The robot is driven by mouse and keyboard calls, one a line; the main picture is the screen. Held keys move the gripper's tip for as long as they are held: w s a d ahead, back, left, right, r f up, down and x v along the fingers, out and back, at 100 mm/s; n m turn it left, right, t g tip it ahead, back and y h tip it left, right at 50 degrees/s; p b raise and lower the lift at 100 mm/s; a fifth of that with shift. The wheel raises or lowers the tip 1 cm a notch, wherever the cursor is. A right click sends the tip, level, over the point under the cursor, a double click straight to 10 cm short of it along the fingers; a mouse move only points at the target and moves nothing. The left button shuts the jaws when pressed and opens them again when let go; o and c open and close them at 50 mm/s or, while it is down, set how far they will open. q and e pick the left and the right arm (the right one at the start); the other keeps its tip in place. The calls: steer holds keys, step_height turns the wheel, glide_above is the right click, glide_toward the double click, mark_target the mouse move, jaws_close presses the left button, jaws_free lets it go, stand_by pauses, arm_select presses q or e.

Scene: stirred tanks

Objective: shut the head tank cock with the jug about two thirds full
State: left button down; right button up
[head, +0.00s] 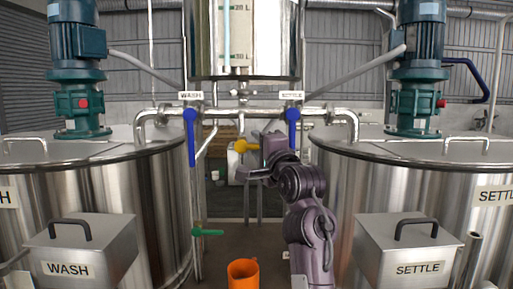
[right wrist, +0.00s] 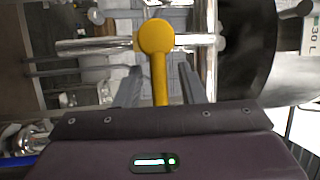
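The head tank (head: 265,45), a steel vessel with a marked sight tube, hangs at the top middle. Below it, the yellow cock handle (head: 244,147) shows beside my right gripper (head: 257,162), which partly hides it. In the right wrist view the yellow handle (right wrist: 160,75) lies between the two fingers of my right gripper (right wrist: 160,92). The fingers are apart, with gaps on both sides of the handle. An orange jug (head: 243,275) stands at the bottom middle, cut off by the frame edge. I cannot tell its fill level. My left gripper is not in view.
Blue levers hang at the WASH (head: 191,130) and SETTLE (head: 293,122) branches of the steel pipe. A green lever (head: 207,233) is lower left of centre. The large wash tank (head: 150,215) and settle tank (head: 335,210) flank the central gap.

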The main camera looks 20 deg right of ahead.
steer(key=s+f+b, duration=0.1)
steer(key=s+b, duration=0.1)
steer(key=s, duration=0.4)
steer(key=shift+d+b, duration=0.3)
